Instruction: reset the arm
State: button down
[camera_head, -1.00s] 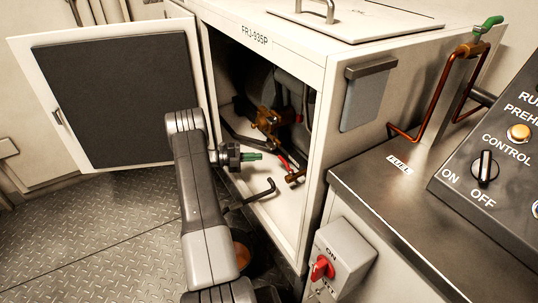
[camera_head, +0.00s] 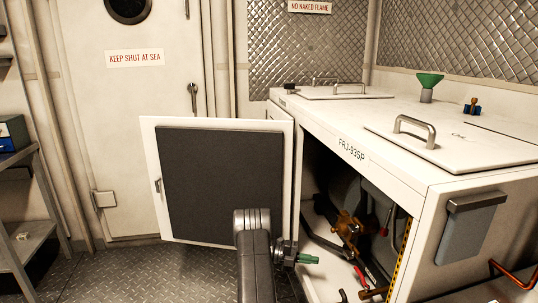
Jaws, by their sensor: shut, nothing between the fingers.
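My arm (camera_head: 255,262) rises from the bottom middle of the view, in front of the open cabinet door. My gripper (camera_head: 314,260), a dark end with narrow green fingers, points right toward the cabinet opening. Its fingers are together and nothing shows between them. The white cabinet marked FRJ-935P (camera_head: 375,172) stands open at the right. Inside are brass fittings (camera_head: 348,226), a dark rounded body and a red-handled part. I cannot tell the exact gap between the gripper and the cabinet's edge.
The cabinet door (camera_head: 222,190), white with a dark panel, is swung open to the left behind my arm. A shelf (camera_head: 38,215) stands at the far left. The cabinet top carries lids with handles and a green funnel (camera_head: 428,82). Patterned metal floor (camera_head: 130,270) shows at the lower left.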

jog(key=b+x, duration=0.1)
jog(key=x, duration=1)
jog(key=shift+s, duration=0.1)
